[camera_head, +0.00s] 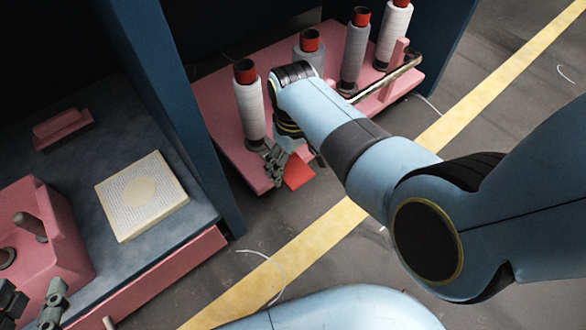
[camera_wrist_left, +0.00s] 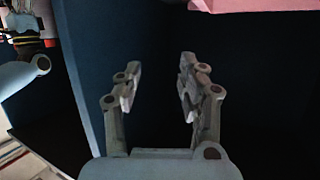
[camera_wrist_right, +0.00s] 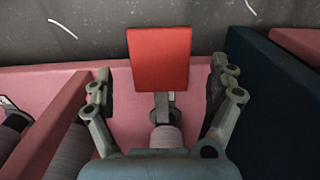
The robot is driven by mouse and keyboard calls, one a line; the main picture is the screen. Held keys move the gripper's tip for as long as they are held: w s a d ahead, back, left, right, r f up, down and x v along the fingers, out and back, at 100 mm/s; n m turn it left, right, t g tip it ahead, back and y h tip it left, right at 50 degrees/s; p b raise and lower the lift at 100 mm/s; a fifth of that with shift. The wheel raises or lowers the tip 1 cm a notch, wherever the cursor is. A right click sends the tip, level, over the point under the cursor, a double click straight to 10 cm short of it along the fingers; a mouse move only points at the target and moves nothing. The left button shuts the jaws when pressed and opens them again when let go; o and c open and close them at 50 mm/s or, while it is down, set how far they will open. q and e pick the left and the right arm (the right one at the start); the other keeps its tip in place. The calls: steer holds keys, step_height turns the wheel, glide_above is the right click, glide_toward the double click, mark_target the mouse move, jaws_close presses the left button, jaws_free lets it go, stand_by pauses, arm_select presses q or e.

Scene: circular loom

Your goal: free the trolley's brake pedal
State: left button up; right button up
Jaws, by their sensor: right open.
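The pink trolley (camera_head: 230,150) stands partly inside a dark blue bay and carries several thread bobbins. Its red brake pedal (camera_head: 297,171) sticks out at the near edge, low above the floor. My right gripper (camera_head: 276,165) is open beside the pedal. In the right wrist view, the pedal (camera_wrist_right: 160,58) shows between and beyond the two spread fingers (camera_wrist_right: 160,75), on a short grey stem; I cannot tell whether they touch it. My left gripper (camera_head: 36,300) is at the lower left by the pink block. Its fingers (camera_wrist_left: 157,80) are apart and empty in the left wrist view.
White bobbins with red tops (camera_head: 250,105) stand on the trolley, and a rail (camera_head: 395,75) runs along its right side. A blue panel (camera_head: 180,110) divides it from the bench with a cream pad (camera_head: 142,195). A yellow line (camera_head: 330,225) crosses the open floor.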

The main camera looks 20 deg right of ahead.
steer(key=shift+f+b, duration=0.5)
steer(key=shift+f, duration=0.15)
steer(key=shift+f+b, duration=0.6)
arm_select(q)
steer(key=w+d+r+m+t+h, duration=0.1)
steer(key=w+r+t, duration=0.2)
steer(key=r, duration=0.5)
steer(key=w+r+t+h, duration=0.1)
steer(key=w+r+t, duration=0.3)
steer(key=r, duration=0.4)
steer(key=shift+w+d+m+t, duration=0.3)
steer(key=shift+w+d+m, duration=0.05)
steer(key=shift+w+m, duration=0.05)
steer(key=shift+r, duration=0.1)
